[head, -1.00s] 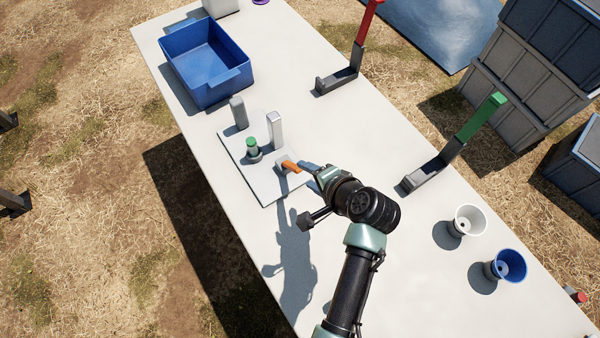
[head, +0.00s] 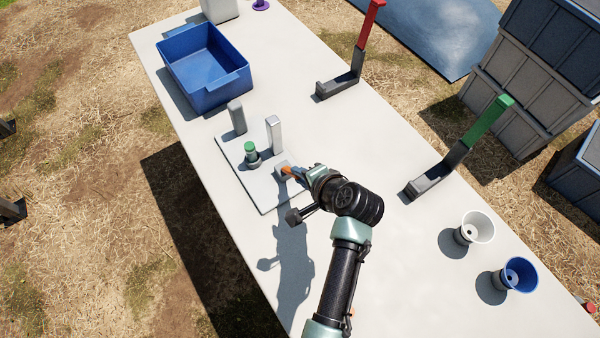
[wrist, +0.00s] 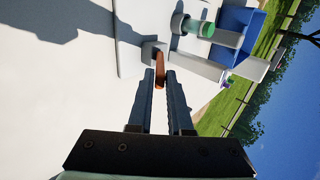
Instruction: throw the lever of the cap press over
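The cap press has a pale base plate (head: 266,193) on the table, with grey uprights (head: 274,135) and a green-capped bottle (head: 251,153). Its orange lever (head: 287,171) sits at the plate's right edge, on a small grey block. My gripper (head: 294,172) is at the lever, with the fingers pointing toward the press. In the wrist view the lever (wrist: 159,68) stands between my two fingertips (wrist: 161,76), with a narrow gap showing beside it, so the fingers look open around it. The green cap (wrist: 207,29) lies beyond. In the head view my fingers partly hide the lever.
A blue bin (head: 205,70) stands behind the press. A red-handled lever stand (head: 345,82) and a green-handled one (head: 440,168) stand along the right edge. White (head: 477,226) and blue (head: 517,274) cups are at lower right. The front table surface is clear.

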